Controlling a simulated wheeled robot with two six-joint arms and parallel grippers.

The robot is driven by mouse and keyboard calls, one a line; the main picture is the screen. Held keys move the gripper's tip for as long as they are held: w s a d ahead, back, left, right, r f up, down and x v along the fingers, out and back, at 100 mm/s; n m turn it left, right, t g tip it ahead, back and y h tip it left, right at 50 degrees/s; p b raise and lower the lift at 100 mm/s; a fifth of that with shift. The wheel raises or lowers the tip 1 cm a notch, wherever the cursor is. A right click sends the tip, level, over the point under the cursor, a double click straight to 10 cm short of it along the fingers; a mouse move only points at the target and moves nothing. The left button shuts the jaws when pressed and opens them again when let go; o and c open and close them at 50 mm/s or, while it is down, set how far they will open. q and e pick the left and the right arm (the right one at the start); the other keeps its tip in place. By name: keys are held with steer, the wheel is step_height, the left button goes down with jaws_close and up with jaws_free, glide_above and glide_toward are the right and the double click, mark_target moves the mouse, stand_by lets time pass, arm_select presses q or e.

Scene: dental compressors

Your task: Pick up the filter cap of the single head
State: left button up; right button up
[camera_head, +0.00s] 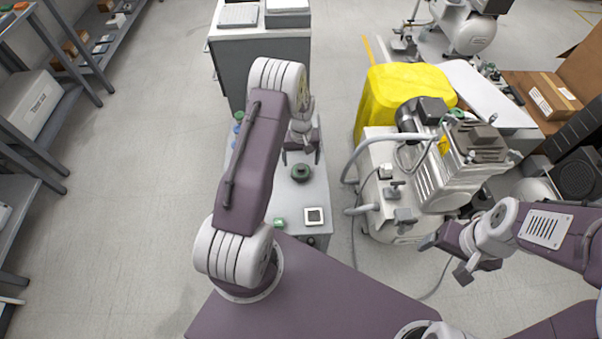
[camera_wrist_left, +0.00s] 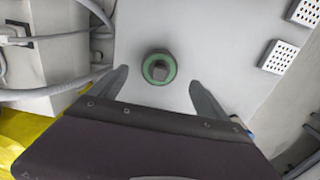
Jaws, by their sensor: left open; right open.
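A round dark green cap with a raised dark centre (camera_head: 301,173) stands on the narrow light-grey table top (camera_head: 318,190); it looks like the filter cap. In the left wrist view the cap (camera_wrist_left: 159,68) shows from above, with a green rim. My left gripper (camera_head: 301,156) is open and empty, just behind the cap in the head view. In the wrist view its two fingers flank the cap's near side, apart from it; the height gap is hard to judge. My right gripper (camera_head: 444,261) is open and empty, in front of the compressor (camera_head: 440,170).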

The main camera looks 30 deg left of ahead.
mark_target(301, 166)
arm_select(q)
step_height(301, 166, down, 5)
steer(key=shift+w+a+r+b, duration=0.1)
steer(key=shift+w+r+b, duration=0.05)
steer(key=shift+b, duration=0.75)
steer(key=shift+w+f, duration=0.1)
steer(key=shift+f, duration=0.3)
steer(key=shift+r, duration=0.1)
steer(key=shift+c, duration=0.7)
steer(key=c, duration=1.4)
